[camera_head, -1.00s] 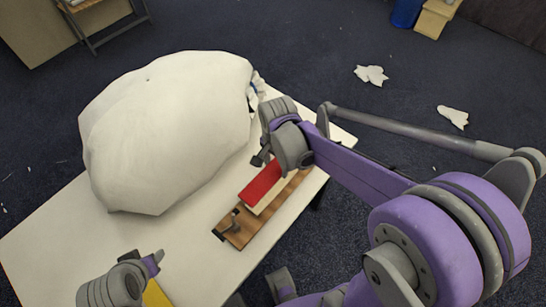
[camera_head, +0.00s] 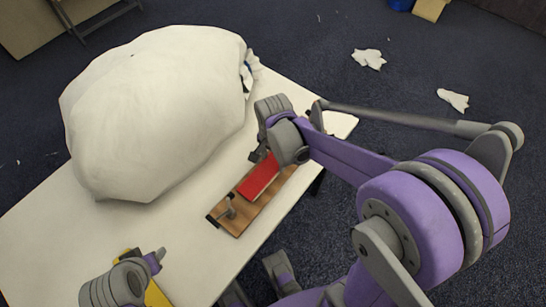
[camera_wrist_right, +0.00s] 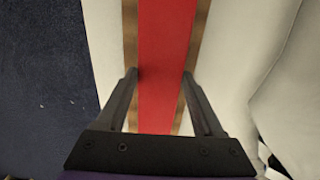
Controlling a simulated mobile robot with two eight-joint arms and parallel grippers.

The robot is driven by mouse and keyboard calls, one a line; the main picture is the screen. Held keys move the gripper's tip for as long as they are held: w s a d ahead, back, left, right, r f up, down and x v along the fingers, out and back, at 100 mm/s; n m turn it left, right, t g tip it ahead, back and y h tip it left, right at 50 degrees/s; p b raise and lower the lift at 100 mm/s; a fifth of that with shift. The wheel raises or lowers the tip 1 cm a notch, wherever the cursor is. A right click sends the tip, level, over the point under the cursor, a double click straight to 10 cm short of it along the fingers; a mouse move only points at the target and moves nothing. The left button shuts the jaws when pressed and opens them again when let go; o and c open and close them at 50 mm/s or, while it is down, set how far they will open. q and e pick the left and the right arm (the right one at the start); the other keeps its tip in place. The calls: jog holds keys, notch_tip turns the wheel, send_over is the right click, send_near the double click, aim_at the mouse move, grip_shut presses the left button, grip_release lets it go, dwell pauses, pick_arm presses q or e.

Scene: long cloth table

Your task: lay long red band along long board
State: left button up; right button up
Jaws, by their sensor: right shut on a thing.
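The long red band (camera_head: 259,178) lies lengthwise over the long wooden board (camera_head: 237,226) on the white table. In the right wrist view the red band (camera_wrist_right: 165,45) runs straight between my fingers, with strips of board (camera_wrist_right: 199,40) showing on both sides. My right gripper (camera_wrist_right: 160,76) is shut on the band; in the head view the right gripper (camera_head: 258,156) is at the band's far end, partly hidden by its wrist. My left gripper (camera_head: 157,258) is at the lower left, near a yellow object (camera_head: 156,294); its jaw gap is unclear.
A large white lumpy bulk (camera_head: 150,110) covers much of the table (camera_head: 50,225) left of the board. A small dark fixture (camera_head: 227,208) stands at the board's near end. The table's right edge runs close beside the board. White scraps (camera_head: 369,58) lie on the floor.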

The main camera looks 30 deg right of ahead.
jog(key=o, duration=1.5)
jog(key=shift+o, duration=0.2)
notch_tip(320, 180, up, 11)
jog(key=p, duration=0.2)
